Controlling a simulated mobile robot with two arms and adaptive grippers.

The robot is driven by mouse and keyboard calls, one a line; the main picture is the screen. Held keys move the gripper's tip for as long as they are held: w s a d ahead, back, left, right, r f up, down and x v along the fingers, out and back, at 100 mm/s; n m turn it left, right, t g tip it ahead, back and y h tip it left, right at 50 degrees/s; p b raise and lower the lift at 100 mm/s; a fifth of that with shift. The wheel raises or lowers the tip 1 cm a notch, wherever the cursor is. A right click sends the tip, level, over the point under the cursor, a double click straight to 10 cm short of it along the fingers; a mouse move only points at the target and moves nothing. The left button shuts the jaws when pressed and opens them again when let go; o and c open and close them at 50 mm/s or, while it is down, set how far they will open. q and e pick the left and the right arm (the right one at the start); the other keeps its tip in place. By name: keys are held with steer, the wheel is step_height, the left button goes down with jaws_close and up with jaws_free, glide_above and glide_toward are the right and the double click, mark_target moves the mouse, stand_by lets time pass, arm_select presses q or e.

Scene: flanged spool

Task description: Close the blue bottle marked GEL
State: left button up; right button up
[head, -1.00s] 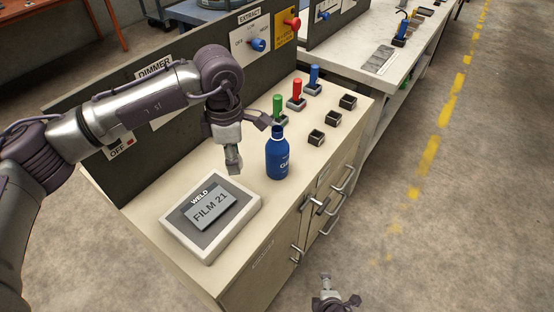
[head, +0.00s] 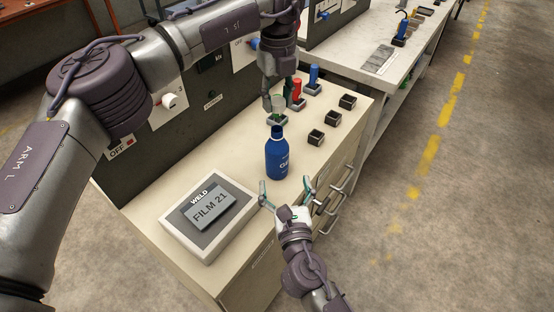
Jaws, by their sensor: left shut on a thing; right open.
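The blue bottle (head: 277,160) marked GEL stands upright on the bench beside the WELD panel. Its dark blue neck shows; at this size I cannot tell whether a cap is on it. My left gripper (head: 274,106) points down just above and behind the bottle top in the picture. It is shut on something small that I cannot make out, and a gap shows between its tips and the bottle. My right gripper (head: 287,192) is open and empty, in front of the bottle at the bench's front edge, fingers spread toward it and apart from it.
The WELD panel (head: 232,230) reads FILM 21. A red handle (head: 297,90) and a blue handle (head: 314,75) stand in holders behind the bottle; the green one is mostly hidden by my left gripper. Several empty black holders (head: 316,138) lie to the right. A dark control board (head: 190,130) stands behind.

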steer(key=w, duration=0.4)
steer(key=w+a, duration=0.1)
steer(key=w, duration=0.7)
steer(key=shift+a, duration=0.35)
steer(key=shift+c, duration=0.4)
steer(key=c, duration=1.7)
arm_select(q)
glide_above(277, 135)
steer(key=shift+f, duration=2.5)
arm_select(e)
jaws_close()
arm_select(q)
steer(key=shift+f, duration=0.1)
steer(key=shift+f, duration=0.8)
steer(key=shift+f, duration=0.55)
